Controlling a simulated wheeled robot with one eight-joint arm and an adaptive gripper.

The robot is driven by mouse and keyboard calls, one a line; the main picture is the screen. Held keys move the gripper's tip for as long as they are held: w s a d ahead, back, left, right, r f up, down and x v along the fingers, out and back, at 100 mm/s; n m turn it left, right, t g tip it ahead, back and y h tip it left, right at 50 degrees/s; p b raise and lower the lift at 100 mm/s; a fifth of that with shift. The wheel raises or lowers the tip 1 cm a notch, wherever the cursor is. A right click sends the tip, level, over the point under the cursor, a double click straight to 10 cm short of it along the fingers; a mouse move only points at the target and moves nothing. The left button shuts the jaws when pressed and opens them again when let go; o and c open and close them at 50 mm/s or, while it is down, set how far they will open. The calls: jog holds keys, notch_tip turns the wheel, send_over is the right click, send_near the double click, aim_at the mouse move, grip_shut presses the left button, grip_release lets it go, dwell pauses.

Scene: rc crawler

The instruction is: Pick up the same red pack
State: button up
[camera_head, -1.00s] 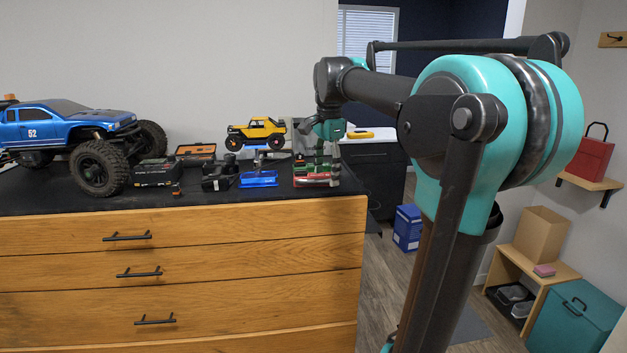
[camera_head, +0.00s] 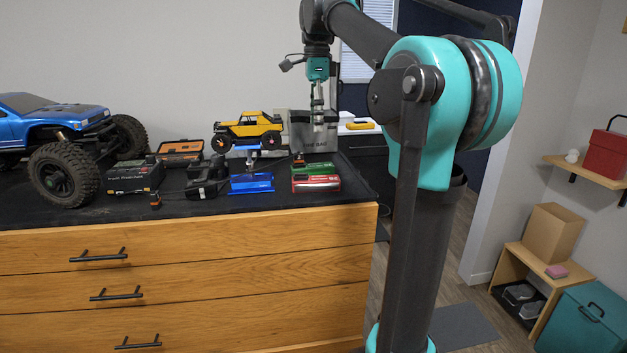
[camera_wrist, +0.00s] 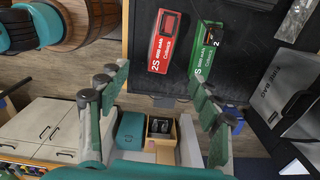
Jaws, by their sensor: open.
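The red pack (camera_head: 317,184) lies on the dark bench top near its right front corner. A green pack (camera_head: 314,169) lies right behind it. In the wrist view the red pack (camera_wrist: 163,42) and the green pack (camera_wrist: 206,50) lie side by side with a narrow gap. My gripper (camera_head: 318,126) hangs above the packs, pointing down, clear of both. In the wrist view my gripper (camera_wrist: 158,97) has its fingers spread wide with nothing between them, and the packs show beyond the fingertips.
A blue stand (camera_head: 251,183) is left of the packs, with a yellow model crawler (camera_head: 248,130) behind it. A grey bag (camera_head: 300,128) stands behind the packs. Chargers and a large blue truck (camera_head: 50,125) fill the left. The bench's right edge is close.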

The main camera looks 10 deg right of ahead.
send_over(316, 178)
jog(key=f, duration=1.1)
jog(key=shift+s+f, duration=0.25)
jog(key=shift+f, duration=0.15)
jog(key=shift+w+f, duration=0.15)
jog(key=shift+f, duration=1.2)
jog(key=shift+w+f, duration=0.15)
jog(key=shift+f, duration=1.2)
jog(key=shift+c, duration=0.2)
grip_shut()
